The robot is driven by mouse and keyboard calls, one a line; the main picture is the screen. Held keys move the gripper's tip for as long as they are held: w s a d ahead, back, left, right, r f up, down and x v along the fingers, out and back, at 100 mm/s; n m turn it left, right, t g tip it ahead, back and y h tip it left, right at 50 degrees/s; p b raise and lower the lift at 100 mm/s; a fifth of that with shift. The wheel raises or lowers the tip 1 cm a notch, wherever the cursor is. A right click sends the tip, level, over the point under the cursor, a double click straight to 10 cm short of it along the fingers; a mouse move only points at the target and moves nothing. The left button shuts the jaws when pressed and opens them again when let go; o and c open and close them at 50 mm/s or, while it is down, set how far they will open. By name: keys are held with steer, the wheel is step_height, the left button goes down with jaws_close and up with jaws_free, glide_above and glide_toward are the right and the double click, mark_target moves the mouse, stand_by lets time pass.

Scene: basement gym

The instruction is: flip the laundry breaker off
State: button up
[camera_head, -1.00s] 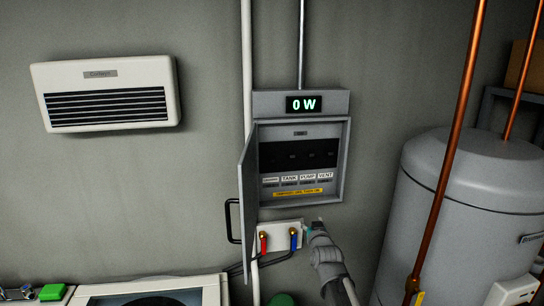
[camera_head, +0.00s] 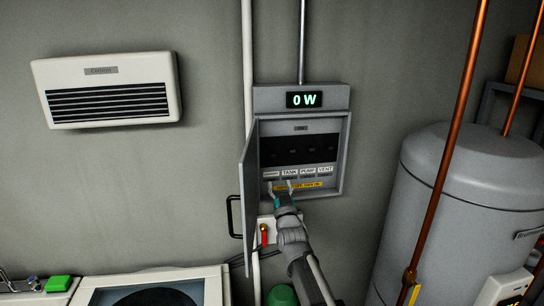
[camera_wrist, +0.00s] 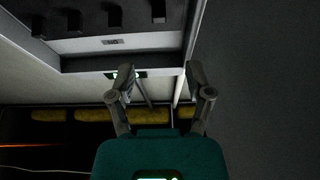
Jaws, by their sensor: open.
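The grey breaker box (camera_head: 347,165) hangs on the wall with its door (camera_head: 249,190) swung open to the left. A row of dark breakers (camera_head: 300,150) sits inside; their lever positions are too dark to tell. Below are white labels, with TANK, PUMP and VENT (camera_head: 325,170) readable and the leftmost label (camera_head: 271,174) too blurred to read. My gripper (camera_head: 279,186) is open and empty before the lower left of the box, below the breakers. In the wrist view my gripper (camera_wrist: 158,68) has fingers apart, with several dark breaker levers (camera_wrist: 115,16) beyond them at the top.
The display (camera_head: 304,100) above the box reads 0 W. A yellow strip (camera_head: 312,184) runs under the labels. A red-handled valve (camera_head: 264,233) is below the box. A grey tank (camera_head: 465,195) and copper pipe (camera_head: 447,150) stand right. A vent heater (camera_head: 105,92) hangs left.

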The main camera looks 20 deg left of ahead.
mark_target(273, 157)
steer(key=p+x, duration=0.5)
steer(key=x, duration=0.8)
steer(key=shift+w+a, duration=0.15)
steer(key=shift+w, duration=0.2)
jaws_close()
